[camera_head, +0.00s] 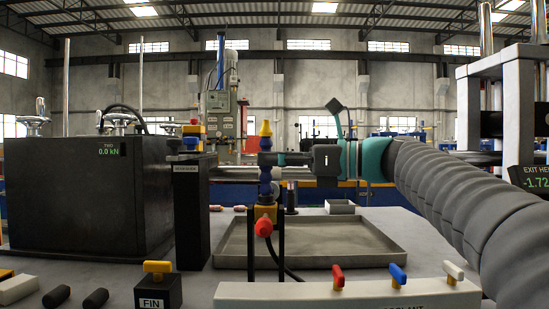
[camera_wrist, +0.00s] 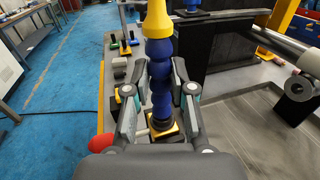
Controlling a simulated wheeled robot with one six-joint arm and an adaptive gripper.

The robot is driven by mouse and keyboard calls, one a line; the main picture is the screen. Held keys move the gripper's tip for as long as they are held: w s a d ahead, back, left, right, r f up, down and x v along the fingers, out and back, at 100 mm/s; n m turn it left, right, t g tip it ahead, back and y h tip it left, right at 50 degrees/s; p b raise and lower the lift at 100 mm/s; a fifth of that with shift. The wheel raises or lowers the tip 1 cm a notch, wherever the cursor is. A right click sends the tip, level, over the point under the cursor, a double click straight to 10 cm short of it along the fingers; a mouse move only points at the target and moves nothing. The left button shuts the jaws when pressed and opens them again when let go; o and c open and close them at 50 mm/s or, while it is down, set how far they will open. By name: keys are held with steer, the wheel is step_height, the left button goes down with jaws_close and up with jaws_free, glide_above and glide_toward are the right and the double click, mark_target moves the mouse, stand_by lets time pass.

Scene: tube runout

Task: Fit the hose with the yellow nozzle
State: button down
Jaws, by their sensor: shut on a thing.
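The blue segmented hose (camera_head: 265,175) with the yellow nozzle (camera_head: 265,128) on top stands upright in the head view. My gripper (camera_head: 272,158) reaches in from the right and is shut on the hose just below the nozzle. In the wrist view the blue hose (camera_wrist: 161,98) is between my two fingers (camera_wrist: 160,70), with the yellow nozzle (camera_wrist: 156,18) beyond them. The hose's lower end is at a yellow-and-black block (camera_wrist: 166,131), which also shows in the head view (camera_head: 265,211). I cannot tell whether the hose is seated in it. A red knob (camera_head: 263,227) is on its front.
A shallow grey tray (camera_head: 330,262) lies behind and right of the block. A black post (camera_head: 191,215) with a blue and yellow top and a large black box (camera_head: 90,195) stand left. A panel with red, blue and white levers (camera_head: 345,292) is in front.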

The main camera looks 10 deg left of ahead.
steer(key=shift+f, duration=0.2)
steer(key=c, duration=0.9)
jaws_free()
steer(key=shift+d, duration=0.1)
steer(key=d, duration=1.1)
steer(key=shift+s+d, duration=0.35)
steer(key=shift+d, duration=0.05)
